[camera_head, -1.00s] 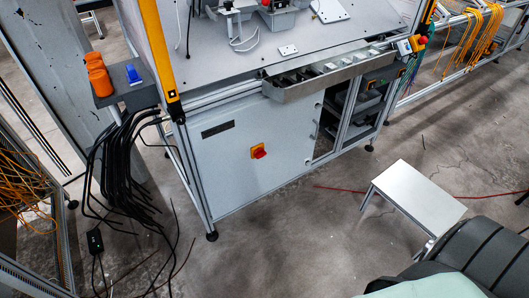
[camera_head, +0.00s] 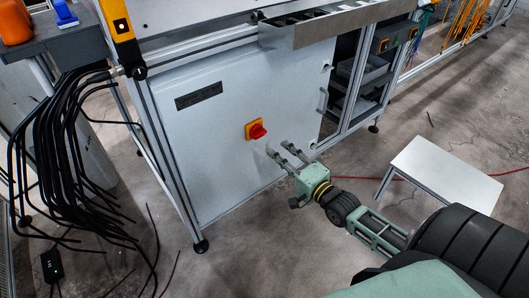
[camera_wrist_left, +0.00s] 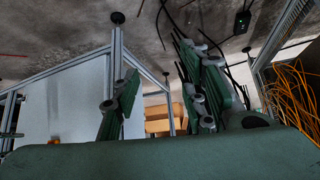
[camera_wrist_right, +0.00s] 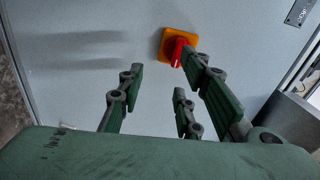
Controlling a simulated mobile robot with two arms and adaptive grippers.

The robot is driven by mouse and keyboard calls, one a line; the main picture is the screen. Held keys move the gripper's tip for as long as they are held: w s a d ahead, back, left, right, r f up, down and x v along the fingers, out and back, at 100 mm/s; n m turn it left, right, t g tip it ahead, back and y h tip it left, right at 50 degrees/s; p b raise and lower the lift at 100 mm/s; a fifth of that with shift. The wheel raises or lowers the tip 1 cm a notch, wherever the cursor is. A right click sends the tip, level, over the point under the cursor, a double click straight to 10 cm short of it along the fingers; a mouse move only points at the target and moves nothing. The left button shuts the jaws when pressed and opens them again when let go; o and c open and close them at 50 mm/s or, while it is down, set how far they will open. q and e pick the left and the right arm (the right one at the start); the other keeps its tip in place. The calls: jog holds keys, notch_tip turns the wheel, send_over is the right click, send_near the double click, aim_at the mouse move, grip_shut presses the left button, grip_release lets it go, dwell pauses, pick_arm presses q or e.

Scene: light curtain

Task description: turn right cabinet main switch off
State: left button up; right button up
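The main switch (camera_head: 257,131) is a red knob on a yellow-orange square plate, on the light grey cabinet door (camera_head: 210,150). It also shows in the right wrist view (camera_wrist_right: 177,48), beyond the fingertips. My right gripper (camera_head: 280,152) is open and empty, in front of the door, right of and a little below the switch in the head view. I see no contact with the knob. My left gripper (camera_wrist_left: 155,85) is open and empty in the left wrist view, with the cabinet frame beyond it. It is not in the head view.
A small white table (camera_head: 445,172) stands on the floor to the right. Black cables (camera_head: 60,160) hang at the cabinet's left side. A metal tray (camera_head: 330,22) juts out above the door. Open shelves (camera_head: 355,75) are right of the door.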

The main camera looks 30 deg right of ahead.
aim_at(261, 136)
jog(key=shift+m+t, duration=0.4)
jog(key=w, duration=0.2)
jog(key=w+r+b, duration=0.1)
jog(key=w, duration=0.2)
jog(key=w+a+r+b, duration=0.1)
jog(key=w, duration=0.1)
jog(key=shift+w+r, duration=0.1)
jog(key=shift+w, duration=0.2)
pick_arm(q)
jog(key=w+d+r+t+h, duration=0.1)
jog(key=w+d+r+t, duration=0.2)
jog(key=w+r+t, duration=0.3)
jog(key=shift+w+r+h+b, duration=0.3)
jog(key=shift+w+r+h, duration=0.15)
jog(key=shift+r, duration=1.7)
pick_arm(e)
jog(key=shift+w+a+y, duration=0.1)
jog(key=shift+w+y, duration=0.2)
jog(key=shift+w, duration=0.05)
grip_shut()
